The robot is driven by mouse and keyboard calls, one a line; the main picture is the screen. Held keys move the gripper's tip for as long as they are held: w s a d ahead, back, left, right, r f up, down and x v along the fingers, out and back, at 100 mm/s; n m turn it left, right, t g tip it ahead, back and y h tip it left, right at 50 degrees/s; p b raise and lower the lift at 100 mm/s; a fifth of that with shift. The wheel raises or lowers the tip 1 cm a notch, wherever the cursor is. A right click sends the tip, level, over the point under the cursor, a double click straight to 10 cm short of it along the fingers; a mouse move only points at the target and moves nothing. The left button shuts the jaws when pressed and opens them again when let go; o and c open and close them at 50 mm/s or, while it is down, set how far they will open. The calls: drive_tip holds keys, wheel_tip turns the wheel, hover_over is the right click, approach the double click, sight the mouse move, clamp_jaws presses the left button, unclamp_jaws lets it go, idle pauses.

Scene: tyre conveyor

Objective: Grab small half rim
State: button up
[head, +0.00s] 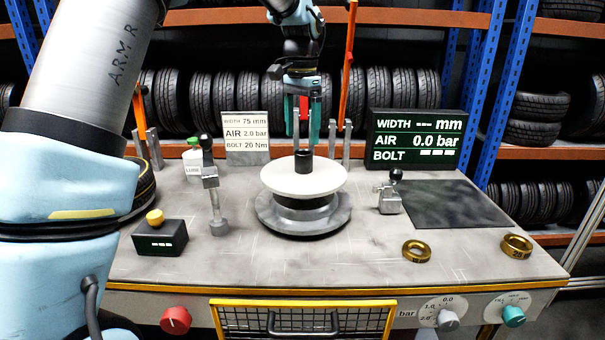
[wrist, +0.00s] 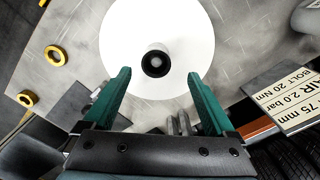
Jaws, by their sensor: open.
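A white round disc (head: 304,180) with a black cylindrical hub (head: 304,160) sits on a grey round stand (head: 300,218) mid-table. In the wrist view the white disc (wrist: 190,35) and hub (wrist: 155,63) lie beyond the fingertips. I cannot tell whether this disc is the small half rim; no other part is clearly one. My gripper (head: 303,132) points down above or behind the hub, its green fingers apart. The wrist view shows my gripper (wrist: 158,76) open with nothing between the fingers. The underside of the disc is hidden.
Two gold rings (head: 416,251) (head: 516,246) lie at the right front. Upright posts (head: 346,145), a sign (head: 246,135) and a display (head: 417,138) stand behind.

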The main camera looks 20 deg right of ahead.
sight(304, 152)
drive_tip(key=shift+s+d+f+p, duration=0.15)
drive_tip(key=shift+f+p, duration=0.4)
drive_tip(key=shift+f, duration=1)
drive_tip(key=shift+s+f+p, duration=0.15)
drive_tip(key=shift+f+p, duration=0.35)
drive_tip(key=shift+f, duration=1.05)
drive_tip(key=shift+c, duration=0.3)
clamp_jaws()
drive_tip(key=shift+r, duration=0.1)
